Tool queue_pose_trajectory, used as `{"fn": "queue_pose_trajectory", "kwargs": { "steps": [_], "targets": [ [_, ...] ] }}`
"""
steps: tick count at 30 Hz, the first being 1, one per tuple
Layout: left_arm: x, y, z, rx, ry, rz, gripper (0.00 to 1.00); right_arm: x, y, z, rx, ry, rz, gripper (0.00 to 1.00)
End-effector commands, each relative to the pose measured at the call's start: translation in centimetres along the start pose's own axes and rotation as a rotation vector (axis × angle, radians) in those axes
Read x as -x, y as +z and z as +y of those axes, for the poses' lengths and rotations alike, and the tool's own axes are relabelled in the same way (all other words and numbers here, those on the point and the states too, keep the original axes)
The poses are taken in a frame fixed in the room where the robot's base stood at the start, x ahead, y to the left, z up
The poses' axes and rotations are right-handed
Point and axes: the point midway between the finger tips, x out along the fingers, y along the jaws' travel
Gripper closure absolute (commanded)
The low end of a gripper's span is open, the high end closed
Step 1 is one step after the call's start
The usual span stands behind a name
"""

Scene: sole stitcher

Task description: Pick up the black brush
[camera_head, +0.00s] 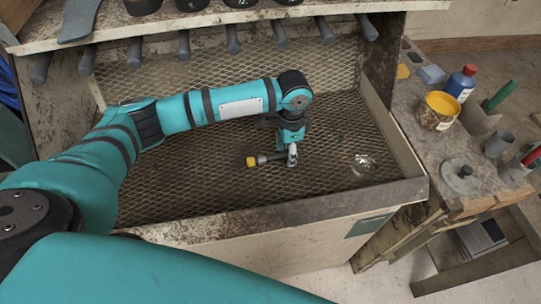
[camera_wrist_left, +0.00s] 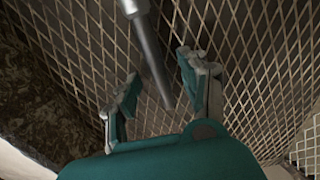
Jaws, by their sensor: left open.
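A slim dark brush (camera_head: 267,158) with a yellow end lies on the mesh floor of the wooden bin. In the left wrist view the brush (camera_wrist_left: 153,58) shows as a dark tapering handle with a lighter metal collar at the top edge. My left gripper (camera_head: 291,157) is low over the mesh at the brush's right end. In the wrist view its two fingers (camera_wrist_left: 161,75) stand apart, with the handle running between them. I cannot tell whether either finger touches it. My right gripper is not in view.
The mesh-lined bin (camera_head: 290,218) has raised front and side walls. A clear glass dish (camera_head: 363,165) sits right of the brush. A shelf (camera_head: 230,18) with hanging grey handles is above. The right bench holds a yellow pot (camera_head: 439,110) and a blue bottle (camera_head: 460,83).

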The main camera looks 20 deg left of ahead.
Motion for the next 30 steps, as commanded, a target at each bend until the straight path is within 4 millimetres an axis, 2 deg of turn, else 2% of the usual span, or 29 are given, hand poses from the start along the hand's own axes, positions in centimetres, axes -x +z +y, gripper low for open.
{"fn": "queue_pose_trajectory", "kwargs": {
  "steps": [4, 14, 25, 30],
  "targets": [
    [0.0, 0.0, 0.0, 0.000, 0.000, 0.001, 0.56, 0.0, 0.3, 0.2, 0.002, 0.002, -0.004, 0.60],
    [0.1, 0.0, 0.0, 0.000, 0.000, 0.001, 0.99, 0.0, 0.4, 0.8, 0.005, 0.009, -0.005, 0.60],
    [0.3, -0.1, 0.0, 0.000, -0.001, 0.002, 1.00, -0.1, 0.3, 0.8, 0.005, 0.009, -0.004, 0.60],
    [2.4, -0.1, -0.1, -0.001, -0.002, 0.005, 1.00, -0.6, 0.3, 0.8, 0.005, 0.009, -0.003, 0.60]
  ]
}}
